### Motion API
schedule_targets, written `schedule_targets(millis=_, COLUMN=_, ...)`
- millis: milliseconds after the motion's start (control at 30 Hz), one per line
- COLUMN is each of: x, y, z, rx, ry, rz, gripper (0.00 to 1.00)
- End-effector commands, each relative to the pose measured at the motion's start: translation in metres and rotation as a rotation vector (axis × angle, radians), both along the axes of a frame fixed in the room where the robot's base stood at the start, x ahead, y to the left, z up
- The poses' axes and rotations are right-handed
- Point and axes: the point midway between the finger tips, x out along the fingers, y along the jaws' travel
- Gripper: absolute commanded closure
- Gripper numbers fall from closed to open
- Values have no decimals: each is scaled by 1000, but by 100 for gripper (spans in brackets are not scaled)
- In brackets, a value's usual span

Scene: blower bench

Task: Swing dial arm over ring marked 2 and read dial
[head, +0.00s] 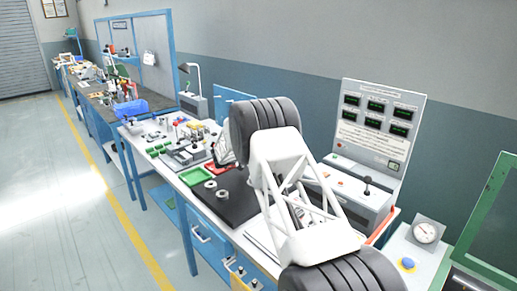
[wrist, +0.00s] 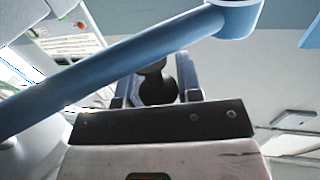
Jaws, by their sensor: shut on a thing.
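In the wrist view, my gripper (wrist: 155,88) has a finger on each side of a dark rounded knob (wrist: 157,90) and is shut on it. A thick blue bar (wrist: 110,62) crosses in front of the fingers, rising from lower left to a round end at upper right. I cannot tell whether the bar or the knob belongs to the dial arm. In the head view, two metal rings (head: 222,194) lie on a black mat (head: 240,207); no mark on them is readable. My own arm hides the gripper and part of the mat there.
A green tray (head: 192,177) and a red tray (head: 222,167) lie by the mat. A panel (head: 378,117) with several green displays stands behind a control box (head: 345,192) with a black-knobbed lever. A round dial (head: 425,232) stands at far right. The floor at left is clear.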

Motion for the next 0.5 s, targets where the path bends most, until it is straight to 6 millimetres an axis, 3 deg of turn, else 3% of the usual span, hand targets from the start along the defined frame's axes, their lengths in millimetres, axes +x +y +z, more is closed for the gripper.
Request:
schedule_targets(millis=467, x=0, y=1, z=1, rx=0, ry=-2, rz=-22, gripper=100)
schedule_targets(millis=500, x=0, y=1, z=1, rx=0, ry=-2, rz=-22, gripper=64)
